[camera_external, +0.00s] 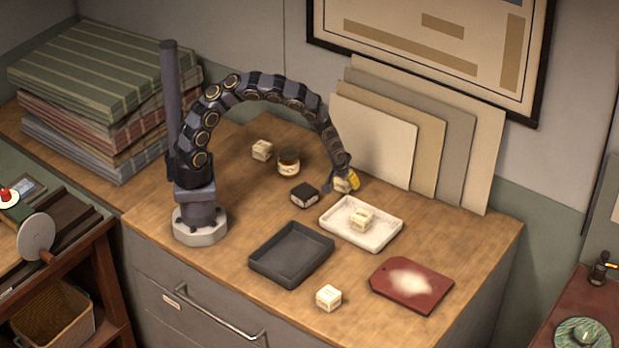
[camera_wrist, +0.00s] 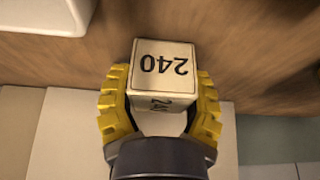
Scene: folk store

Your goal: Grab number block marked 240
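The cream cube block marked 240 (camera_wrist: 162,68) fills the space between the two yellow fingers of my gripper (camera_wrist: 161,90) in the wrist view. Its number shows on two faces, upside down on the larger one. The fingers lie along both sides of the block, very close to it; I cannot tell whether they press on it. In the external view my gripper (camera_external: 342,182) is low over the table behind the white tray, with the block (camera_external: 342,185) partly hidden by the fingers.
The white tray (camera_external: 336,226) holds another cream block (camera_external: 361,219). A dark tray (camera_external: 262,268), a red board (camera_external: 425,302) and more cream blocks (camera_external: 328,297) share the table. Panels (camera_external: 372,139) lean behind.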

